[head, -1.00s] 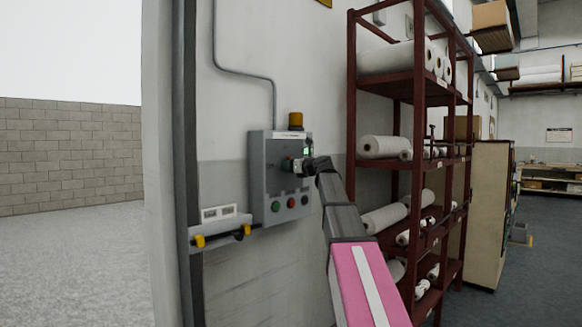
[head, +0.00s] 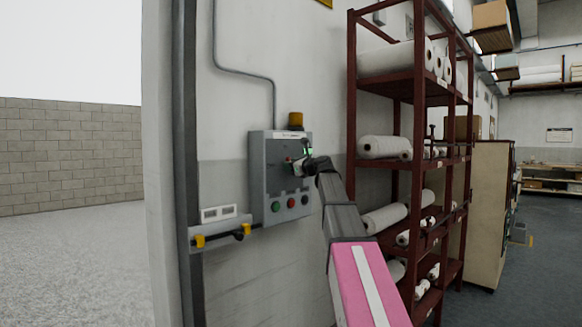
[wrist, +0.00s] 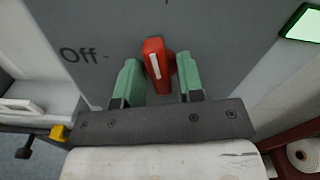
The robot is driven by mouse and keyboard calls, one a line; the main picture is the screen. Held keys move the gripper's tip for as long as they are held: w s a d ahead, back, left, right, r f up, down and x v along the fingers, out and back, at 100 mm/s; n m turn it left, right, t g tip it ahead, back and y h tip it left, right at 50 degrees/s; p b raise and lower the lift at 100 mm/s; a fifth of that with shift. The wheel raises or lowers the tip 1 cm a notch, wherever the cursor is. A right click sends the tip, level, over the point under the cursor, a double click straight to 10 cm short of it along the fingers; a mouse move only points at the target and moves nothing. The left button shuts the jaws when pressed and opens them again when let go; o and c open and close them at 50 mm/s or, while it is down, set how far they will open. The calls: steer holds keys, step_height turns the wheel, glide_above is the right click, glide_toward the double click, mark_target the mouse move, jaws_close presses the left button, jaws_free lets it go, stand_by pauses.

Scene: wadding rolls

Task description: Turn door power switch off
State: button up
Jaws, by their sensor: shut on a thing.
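The door power switch is a red rotary handle (wrist: 155,58) with a white line, on a grey control box (head: 272,183) on the wall. In the wrist view the handle stands nearly upright, its top leaning slightly left. The word "Off" with a dash (wrist: 84,55) is printed left of it. My gripper (wrist: 160,76) has its two green fingers on either side of the handle and is shut on it. In the head view my gripper (head: 298,161) is at the box's upper front, partly hiding the switch.
Green and red buttons (head: 290,203) sit below on the box, and an amber lamp (head: 295,120) on top. A lit green display (wrist: 305,23) is right of the switch. A dark red rack (head: 420,140) with white rolls stands close right of my arm. A doorway opens left.

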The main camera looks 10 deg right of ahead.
steer(key=n, duration=0.7)
steer(key=shift+s+f+n, duration=0.1)
steer(key=shift+f+n, duration=0.05)
steer(key=shift+n, duration=3.75)
steer(key=shift+a, duration=0.1)
steer(key=o, duration=0.6)
steer(key=v, duration=1.1)
